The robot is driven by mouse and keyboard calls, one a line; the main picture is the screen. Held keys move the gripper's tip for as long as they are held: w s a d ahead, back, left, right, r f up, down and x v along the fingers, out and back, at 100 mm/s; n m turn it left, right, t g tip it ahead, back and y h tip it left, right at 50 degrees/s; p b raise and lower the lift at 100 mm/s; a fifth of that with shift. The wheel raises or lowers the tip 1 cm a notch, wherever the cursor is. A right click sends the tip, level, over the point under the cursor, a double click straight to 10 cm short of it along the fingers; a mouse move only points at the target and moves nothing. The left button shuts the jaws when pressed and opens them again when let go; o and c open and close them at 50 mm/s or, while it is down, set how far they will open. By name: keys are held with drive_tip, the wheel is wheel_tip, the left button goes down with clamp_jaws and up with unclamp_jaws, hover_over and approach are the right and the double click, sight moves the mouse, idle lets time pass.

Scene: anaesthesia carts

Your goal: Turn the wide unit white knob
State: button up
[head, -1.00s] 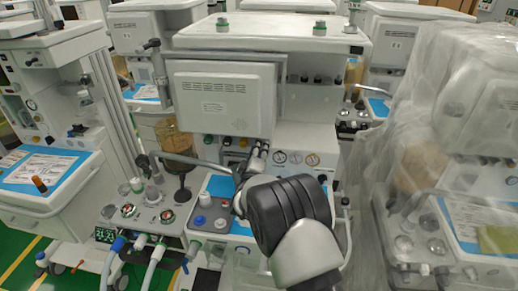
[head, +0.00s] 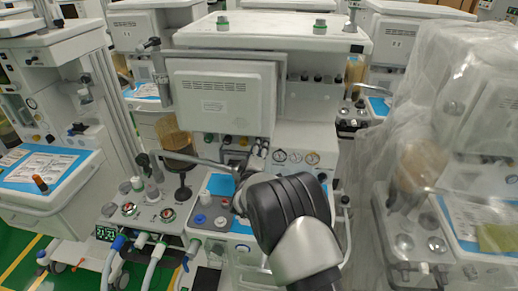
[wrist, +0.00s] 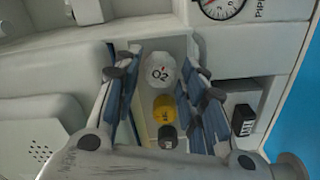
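The white knob marked O2 (wrist: 161,71) shows in the wrist view, on the panel of the wide unit (head: 300,140). My gripper (wrist: 160,78) is open, with one blue-padded finger on each side of the white knob. The knob lies between the fingers, with a visible gap on both sides. A yellow knob (wrist: 163,108) and a black knob (wrist: 167,136) sit in line below it, also between the fingers. In the head view my gripper (head: 255,157) is at the wide unit's front panel, small and partly hidden by my wrist. I cannot pick out the white knob there.
A round gauge (wrist: 221,5) sits to the upper right of the knob. A black switch (wrist: 244,120) is to the right of the fingers. A grey screen panel (head: 222,98) is above the arm. A plastic-covered cart (head: 430,150) stands to the right.

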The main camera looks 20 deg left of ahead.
drive_tip(key=v, duration=1.2)
